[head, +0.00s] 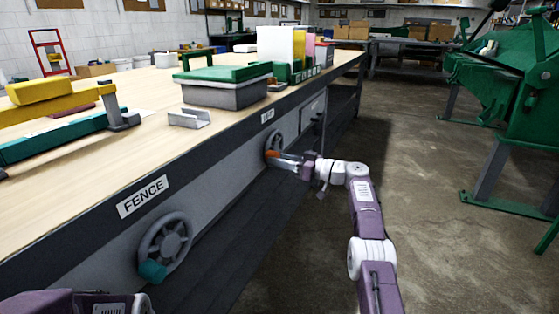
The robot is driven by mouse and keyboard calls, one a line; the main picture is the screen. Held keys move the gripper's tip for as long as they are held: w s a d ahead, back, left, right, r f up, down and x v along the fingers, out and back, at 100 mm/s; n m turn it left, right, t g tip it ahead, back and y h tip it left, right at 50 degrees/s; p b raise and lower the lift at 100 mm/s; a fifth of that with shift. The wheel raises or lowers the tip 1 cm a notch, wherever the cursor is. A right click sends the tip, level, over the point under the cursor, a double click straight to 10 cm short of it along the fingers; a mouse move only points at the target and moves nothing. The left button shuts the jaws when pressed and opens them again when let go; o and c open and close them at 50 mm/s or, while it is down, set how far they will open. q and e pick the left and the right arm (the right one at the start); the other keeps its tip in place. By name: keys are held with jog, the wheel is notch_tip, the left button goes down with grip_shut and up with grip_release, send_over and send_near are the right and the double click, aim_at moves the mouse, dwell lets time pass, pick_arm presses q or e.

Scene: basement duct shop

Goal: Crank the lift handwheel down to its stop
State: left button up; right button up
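The lift handwheel (277,143) is a grey wheel on the bench's front panel, below a small white label (267,116) too small to read surely. Its orange knob (271,154) is at the wheel's lower left. My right gripper (281,159) reaches in from the right, with its pale fingers at the knob. The fingers partly cover the lower wheel, and I cannot tell whether they are closed on the knob. My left arm shows at the bottom left corner, but its gripper is out of view.
A second handwheel (166,246) with a teal knob sits nearer, under the FENCE label (143,196). The workbench (150,150) carries a grey box with a green lid (226,85) and upright folders. A green machine (510,85) stands at right. Floor between is clear.

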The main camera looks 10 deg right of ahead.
jog(key=shift+o, duration=1.1)
jog(key=b+v, duration=0.8)
jog(key=v, duration=0.1)
